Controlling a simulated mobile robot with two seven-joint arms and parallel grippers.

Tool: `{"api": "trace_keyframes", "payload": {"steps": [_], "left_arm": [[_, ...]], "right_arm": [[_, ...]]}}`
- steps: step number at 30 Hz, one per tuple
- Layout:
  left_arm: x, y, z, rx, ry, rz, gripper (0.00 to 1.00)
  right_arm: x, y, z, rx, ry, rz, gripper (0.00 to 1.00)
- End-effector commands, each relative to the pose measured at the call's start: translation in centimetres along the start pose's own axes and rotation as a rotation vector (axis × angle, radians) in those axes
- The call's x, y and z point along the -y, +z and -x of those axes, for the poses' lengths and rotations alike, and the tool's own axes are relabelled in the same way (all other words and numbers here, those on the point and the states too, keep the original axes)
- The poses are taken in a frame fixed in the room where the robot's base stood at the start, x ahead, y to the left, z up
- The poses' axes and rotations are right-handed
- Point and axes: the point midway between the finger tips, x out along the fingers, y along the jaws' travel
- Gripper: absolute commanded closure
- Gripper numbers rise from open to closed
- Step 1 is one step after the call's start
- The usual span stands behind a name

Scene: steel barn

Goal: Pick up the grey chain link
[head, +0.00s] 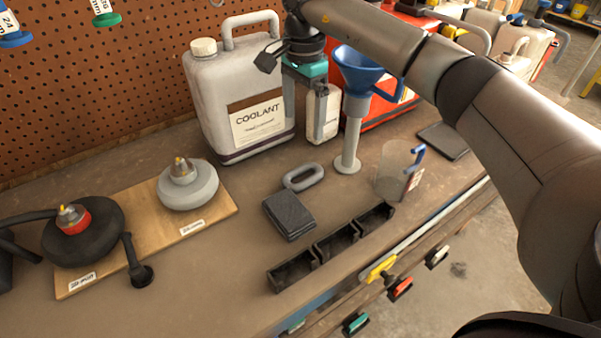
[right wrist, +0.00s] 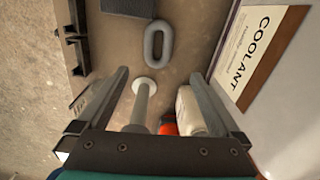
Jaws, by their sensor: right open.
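The grey chain link (head: 303,177) is an oval ring lying on the workbench, its near end by a dark block (head: 288,215). In the right wrist view the chain link (right wrist: 148,43) lies beyond the fingertips, near the top centre. My right gripper (head: 304,132) is open and empty above the bench, in front of the coolant jug and behind the link. Its two fingers also show in the right wrist view (right wrist: 160,75), spread apart. My left gripper is not in view.
A coolant jug (head: 222,98) stands behind the link. A blue funnel on a stand (head: 348,140) and a clear pitcher (head: 390,175) stand to its right. A black three-bin tray (head: 298,268) lies at the front edge. Bare bench lies left of the link.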

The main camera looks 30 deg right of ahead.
Motion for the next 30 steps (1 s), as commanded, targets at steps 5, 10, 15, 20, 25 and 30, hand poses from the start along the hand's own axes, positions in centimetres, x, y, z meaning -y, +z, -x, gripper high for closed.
{"api": "trace_keyframes", "payload": {"steps": [5,10,15,20,25,30], "left_arm": [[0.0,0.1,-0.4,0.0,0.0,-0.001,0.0],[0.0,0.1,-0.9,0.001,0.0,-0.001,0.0],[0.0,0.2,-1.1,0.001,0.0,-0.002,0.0],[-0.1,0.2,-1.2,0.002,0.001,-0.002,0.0],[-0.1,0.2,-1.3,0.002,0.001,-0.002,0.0],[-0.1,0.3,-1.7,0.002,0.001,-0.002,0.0]], "right_arm": [[-0.3,-0.2,-3.1,-0.007,0.012,-0.001,0.0],[-0.3,-0.2,-6.8,-0.004,0.01,-0.002,0.0],[-0.2,-0.1,-9.2,-0.003,0.007,-0.001,0.0],[-0.2,-0.1,-9.9,-0.004,0.005,-0.001,0.0],[-0.3,0.1,-11.4,-0.002,0.008,-0.001,0.0],[-0.5,0.2,-14.1,-0.002,0.008,-0.002,0.0]]}}
